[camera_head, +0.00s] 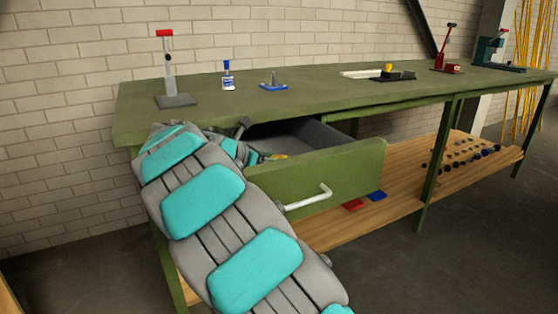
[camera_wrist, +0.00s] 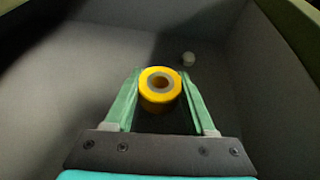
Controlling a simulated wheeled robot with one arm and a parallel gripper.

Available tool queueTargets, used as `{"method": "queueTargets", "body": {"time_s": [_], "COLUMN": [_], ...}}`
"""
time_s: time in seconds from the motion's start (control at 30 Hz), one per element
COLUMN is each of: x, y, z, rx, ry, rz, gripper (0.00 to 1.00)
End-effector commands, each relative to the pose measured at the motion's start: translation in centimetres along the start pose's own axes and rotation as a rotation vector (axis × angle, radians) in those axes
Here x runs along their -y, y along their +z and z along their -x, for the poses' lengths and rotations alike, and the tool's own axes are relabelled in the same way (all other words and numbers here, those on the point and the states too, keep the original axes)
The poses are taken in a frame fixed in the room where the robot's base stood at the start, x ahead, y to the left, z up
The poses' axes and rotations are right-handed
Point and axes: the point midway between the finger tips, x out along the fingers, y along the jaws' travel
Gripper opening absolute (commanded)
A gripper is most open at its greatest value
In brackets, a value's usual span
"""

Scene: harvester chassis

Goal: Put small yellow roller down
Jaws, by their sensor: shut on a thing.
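The small yellow roller (camera_wrist: 160,97) is a short yellow cylinder with a dark hole in its end, seen in the wrist view. My gripper (camera_wrist: 160,90) is shut on it, with one green finger on each side. The gripper and roller are inside the open drawer (camera_head: 345,180) of the green workbench. In the head view a small orange-yellow bit of the roller (camera_head: 279,156) shows past my arm, near the drawer's front wall. I cannot tell whether the roller touches the drawer floor.
Grey drawer walls surround the gripper. The workbench top (camera_head: 320,95) carries a red-topped stand (camera_head: 168,65), a blue-and-white bottle (camera_head: 228,77) and other tools. Red and blue pieces lie on the lower shelf.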

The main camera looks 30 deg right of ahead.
Motion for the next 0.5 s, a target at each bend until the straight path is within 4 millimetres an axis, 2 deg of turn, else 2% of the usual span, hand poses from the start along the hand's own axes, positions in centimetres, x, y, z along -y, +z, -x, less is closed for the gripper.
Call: {"method": "queueTargets", "body": {"time_s": [0.5], "x": [0.0], "y": [-1.04], "z": [-0.45], "rx": [0.001], "ry": [0.0], "rz": [0.001], "gripper": [0.0]}}
